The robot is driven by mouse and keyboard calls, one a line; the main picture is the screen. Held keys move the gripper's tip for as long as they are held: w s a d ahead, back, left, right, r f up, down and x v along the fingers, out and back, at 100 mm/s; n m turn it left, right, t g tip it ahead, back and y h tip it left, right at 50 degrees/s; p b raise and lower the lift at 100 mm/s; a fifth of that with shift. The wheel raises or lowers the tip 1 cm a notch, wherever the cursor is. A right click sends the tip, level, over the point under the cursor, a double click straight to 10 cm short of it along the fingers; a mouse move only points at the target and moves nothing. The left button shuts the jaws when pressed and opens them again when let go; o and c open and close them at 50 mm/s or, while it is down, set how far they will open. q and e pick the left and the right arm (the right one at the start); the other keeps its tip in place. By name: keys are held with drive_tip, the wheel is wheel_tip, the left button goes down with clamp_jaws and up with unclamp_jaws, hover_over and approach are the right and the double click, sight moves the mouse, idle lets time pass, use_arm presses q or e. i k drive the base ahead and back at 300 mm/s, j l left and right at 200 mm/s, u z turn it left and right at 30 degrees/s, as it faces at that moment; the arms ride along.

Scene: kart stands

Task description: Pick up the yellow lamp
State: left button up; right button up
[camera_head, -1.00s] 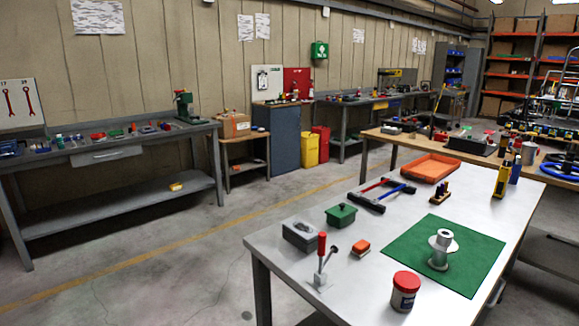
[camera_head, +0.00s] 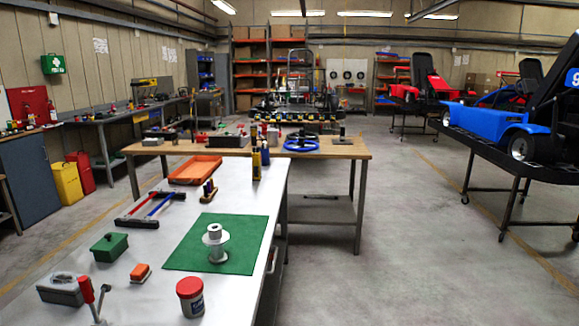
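A small upright yellow item with a dark top, which looks like the yellow lamp (camera_head: 256,168), stands near the far right corner of the white-topped workbench (camera_head: 150,268). A dark blue bottle-like item (camera_head: 265,155) stands right behind it, slightly to the right. Neither of my grippers shows in the head view.
On the bench are a green mat (camera_head: 190,258) with a metal spool (camera_head: 216,240), a red-lidded jar (camera_head: 190,297), a green box (camera_head: 109,247) and an orange tray (camera_head: 195,169). A wooden-topped table (camera_head: 340,151) stands behind. Open floor (camera_head: 400,230) lies to the right.

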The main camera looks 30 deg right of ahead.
sight(256, 164)
drive_tip(key=z, duration=0.85)
drive_tip(key=i+l, duration=0.1)
drive_tip(key=l, duration=0.25)
drive_tip(key=i+l, duration=1.5)
drive_tip(key=l, duration=0.2)
drive_tip(key=l+z, duration=0.05)
